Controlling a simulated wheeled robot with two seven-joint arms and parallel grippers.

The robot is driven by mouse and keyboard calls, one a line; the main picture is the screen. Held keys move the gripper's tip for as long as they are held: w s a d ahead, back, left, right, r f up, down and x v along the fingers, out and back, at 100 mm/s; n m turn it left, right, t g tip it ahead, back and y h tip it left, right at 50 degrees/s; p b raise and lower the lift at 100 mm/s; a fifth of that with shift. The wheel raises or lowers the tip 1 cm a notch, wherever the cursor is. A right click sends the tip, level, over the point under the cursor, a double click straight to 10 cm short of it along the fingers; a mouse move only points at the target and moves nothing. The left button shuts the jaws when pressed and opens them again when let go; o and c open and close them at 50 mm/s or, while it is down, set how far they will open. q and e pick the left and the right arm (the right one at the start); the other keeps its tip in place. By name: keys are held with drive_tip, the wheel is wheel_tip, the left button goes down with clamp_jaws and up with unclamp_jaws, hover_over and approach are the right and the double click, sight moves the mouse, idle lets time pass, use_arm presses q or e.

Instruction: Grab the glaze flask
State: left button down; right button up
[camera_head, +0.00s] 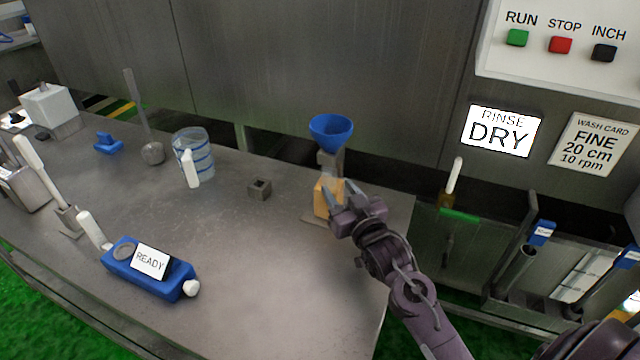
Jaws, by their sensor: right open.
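An orange block-like body with a grey neck (328,197) stands near the right end of the grey table, with a blue funnel (331,128) above it. No label shows, so I cannot be sure that this is the glaze flask. My right gripper (343,194) is open, its fingers at the lower right side of the orange body and partly covering it. I cannot tell whether they touch it. My left gripper is not in view.
A clear blue-banded beaker (192,158), a small grey block (259,189) and a blue READY device (150,268) stand on the table (262,290). A small amber item with a white handle (453,185) is beyond the right edge. The table's front middle is clear.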

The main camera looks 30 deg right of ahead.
sight(333, 177)
drive_tip(key=shift+w+r, duration=0.25)
drive_tip(key=shift+w, duration=0.1)
drive_tip(key=shift+w+d+r+p, duration=0.1)
drive_tip(key=shift+w+r+p, duration=0.05)
drive_tip(key=shift+w+p, duration=0.25)
drive_tip(key=shift+w+d+r+p, duration=0.15)
drive_tip(key=shift+w+p, duration=0.1)
drive_tip(key=shift+w, duration=0.25)
drive_tip(key=w, duration=0.2)
drive_tip(key=shift+w+f+p, duration=0.2)
drive_tip(key=shift+w+p, duration=0.15)
drive_tip(key=shift+w, duration=0.05)
drive_tip(key=shift+w+f, duration=0.1)
drive_tip(key=shift+w, duration=0.4)
drive_tip(key=c, duration=0.6)
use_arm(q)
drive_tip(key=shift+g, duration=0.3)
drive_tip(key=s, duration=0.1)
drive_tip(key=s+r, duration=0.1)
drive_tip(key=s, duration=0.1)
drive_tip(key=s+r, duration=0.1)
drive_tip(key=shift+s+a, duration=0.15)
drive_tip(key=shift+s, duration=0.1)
use_arm(e)
clamp_jaws()
